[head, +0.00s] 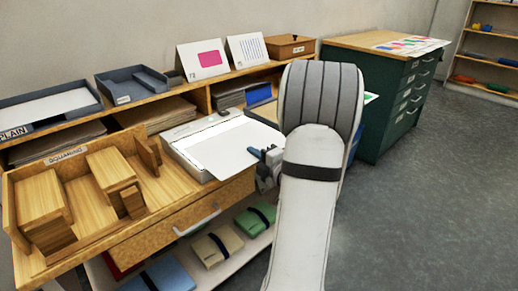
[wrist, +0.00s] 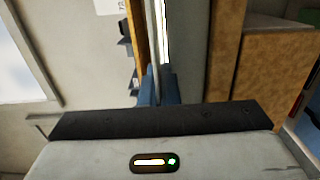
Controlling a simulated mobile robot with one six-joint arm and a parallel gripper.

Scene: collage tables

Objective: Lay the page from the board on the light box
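A white page (head: 232,150) shows in the head view, spread above the white light box (head: 190,161) and covering much of its top. I cannot tell whether the page touches the box. My gripper (head: 267,157) is at the page's right edge, partly hidden behind my arm. In the wrist view its blue fingertips (wrist: 158,90) are close together on the thin page (wrist: 156,45), seen nearly edge-on. I cannot pick out the board with certainty.
A wooden tray labelled SQUARING (head: 160,205) with wooden blocks stands left of the light box. Behind are grey trays (head: 133,86), upright cards (head: 203,60) and a wooden box (head: 290,47). A green cabinet (head: 400,100) stands right. A lower shelf holds folded cloth-like bundles (head: 217,244).

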